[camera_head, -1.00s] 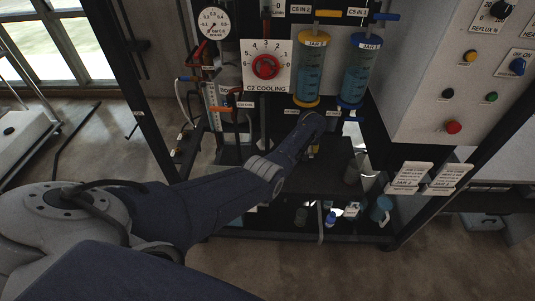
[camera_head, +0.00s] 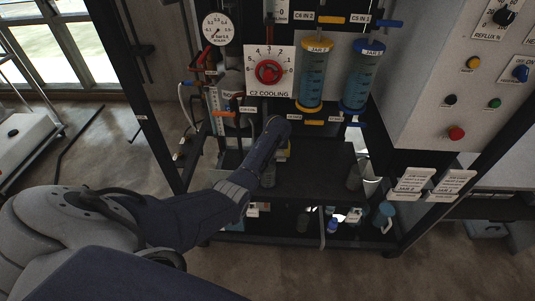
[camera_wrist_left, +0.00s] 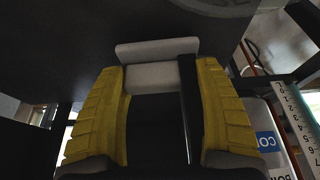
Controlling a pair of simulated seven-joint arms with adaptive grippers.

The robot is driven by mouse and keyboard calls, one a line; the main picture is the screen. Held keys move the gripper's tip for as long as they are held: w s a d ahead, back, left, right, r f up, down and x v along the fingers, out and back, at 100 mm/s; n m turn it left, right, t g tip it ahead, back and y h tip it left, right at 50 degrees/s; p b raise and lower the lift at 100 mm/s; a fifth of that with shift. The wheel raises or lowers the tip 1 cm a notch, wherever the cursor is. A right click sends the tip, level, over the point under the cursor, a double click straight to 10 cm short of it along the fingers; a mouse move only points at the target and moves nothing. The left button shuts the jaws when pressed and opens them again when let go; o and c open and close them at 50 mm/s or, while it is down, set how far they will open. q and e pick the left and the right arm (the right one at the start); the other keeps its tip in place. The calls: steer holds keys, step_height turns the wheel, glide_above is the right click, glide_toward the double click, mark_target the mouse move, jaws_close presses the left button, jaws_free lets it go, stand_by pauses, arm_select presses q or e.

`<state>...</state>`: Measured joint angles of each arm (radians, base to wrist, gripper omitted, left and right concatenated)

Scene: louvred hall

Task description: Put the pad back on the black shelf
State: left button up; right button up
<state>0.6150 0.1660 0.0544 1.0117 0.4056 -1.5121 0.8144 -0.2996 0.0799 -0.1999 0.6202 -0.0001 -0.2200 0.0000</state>
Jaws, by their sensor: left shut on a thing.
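My left arm reaches into the rack, and its wrist hides most of the left gripper (camera_head: 283,152) in the head view; only a bit of yellow finger shows. In the left wrist view the left gripper (camera_wrist_left: 160,75) has its yellow fingers shut on a pale grey, flat-topped piece (camera_wrist_left: 157,50), which looks like the pad. The black shelf (camera_head: 318,182) is the dark board under the jars in the head view. A dark flat surface (camera_wrist_left: 70,45) lies beyond the fingertips in the wrist view; I cannot tell if the pad touches it. My right gripper is not in view.
Two blue-filled jars (camera_head: 312,80) (camera_head: 361,80) hang above the shelf. A control box (camera_head: 440,90) juts out right.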

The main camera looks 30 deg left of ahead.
arm_select(q)
steer(key=a, duration=0.1)
steer(key=s+a, duration=0.2)
steer(key=a, duration=0.1)
steer(key=shift+s, duration=0.1)
steer(key=shift+d+f, duration=0.1)
steer(key=shift+f, duration=0.65)
steer(key=shift+f, duration=0.5)
steer(key=o, duration=1.2)
steer(key=shift+f, duration=0.1)
steer(key=shift+o, duration=0.2)
steer(key=shift+d+r, duration=0.1)
steer(key=shift+r, duration=0.6)
steer(key=v, duration=1.1)
steer(key=shift+s+r, duration=0.15)
steer(key=shift+r, duration=0.2)
